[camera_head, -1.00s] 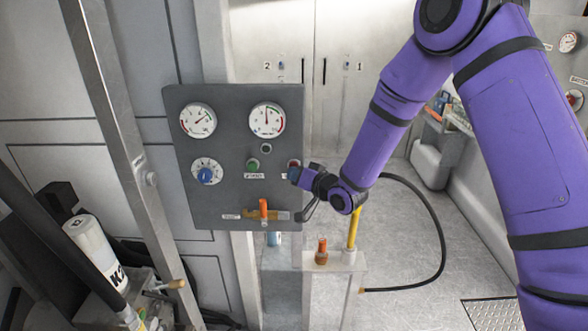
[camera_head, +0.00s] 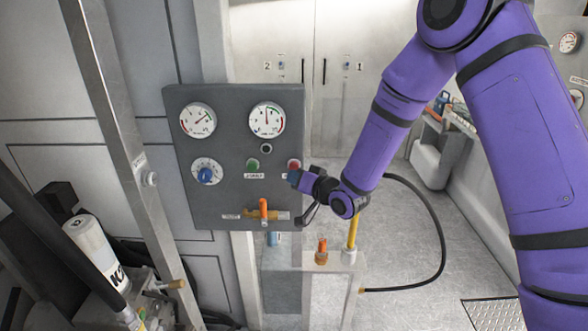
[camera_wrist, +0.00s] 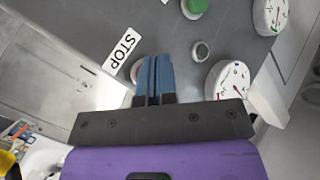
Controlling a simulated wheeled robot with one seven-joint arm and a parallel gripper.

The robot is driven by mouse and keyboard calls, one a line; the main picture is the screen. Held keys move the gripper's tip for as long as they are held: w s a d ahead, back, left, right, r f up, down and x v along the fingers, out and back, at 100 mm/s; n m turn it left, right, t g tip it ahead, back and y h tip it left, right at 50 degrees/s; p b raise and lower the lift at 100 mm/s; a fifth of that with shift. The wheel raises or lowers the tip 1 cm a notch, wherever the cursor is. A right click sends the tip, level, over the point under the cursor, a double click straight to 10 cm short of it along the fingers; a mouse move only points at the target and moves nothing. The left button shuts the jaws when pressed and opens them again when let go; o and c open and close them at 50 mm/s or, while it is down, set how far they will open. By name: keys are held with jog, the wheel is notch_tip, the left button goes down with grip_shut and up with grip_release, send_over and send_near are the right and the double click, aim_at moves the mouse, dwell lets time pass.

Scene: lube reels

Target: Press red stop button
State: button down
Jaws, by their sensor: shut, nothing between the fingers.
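The red stop button (camera_head: 294,163) is on the right side of the grey control panel (camera_head: 228,223), just above my fingertips in the head view. My gripper (camera_head: 293,177) is shut and empty, in front of the panel just below the button. In the wrist view, the blue fingertips (camera_wrist: 155,62) are together beside the STOP label (camera_wrist: 121,48). They cover most of the button there; only a pale and reddish edge (camera_wrist: 135,71) shows. I cannot tell whether the fingers touch the panel or button.
A green button (camera_head: 252,164), a blue knob (camera_head: 205,175), gauges (camera_head: 266,119) and an orange-handled valve (camera_head: 263,207) share the panel. A black hose (camera_head: 440,245) curves to the right below my arm. A slanted metal post (camera_head: 110,95) stands left.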

jog(key=shift+s, duration=2.55)
jog(key=s+d+r+g+h, duration=0.1)
jog(key=s+d+r+h, duration=0.25)
jog(key=d+r, duration=0.55)
jog(key=s+d+r+g+h, duration=0.1)
jog(key=s+d+r+h, duration=0.3)
jog(key=d+r, duration=0.55)
jog(key=s+d+r+g+h, duration=0.1)
jog(key=s+d+r, duration=0.1)
jog(key=s, duration=0.6)
jog(key=s+d+r+g+h, duration=0.1)
jog(key=s+d, duration=0.3)
jog(key=s, duration=0.4)
jog(key=s+d+r+m+g+h, duration=0.1)
jog(key=s+d+r+g, duration=0.1)
jog(key=s, duration=0.6)
jog(key=shift+s+d+r+g+h, duration=0.4)
jog(key=shift+d+r, duration=0.15)
jog(key=shift+d, duration=0.55)
jog(key=shift+w, duration=0.1)
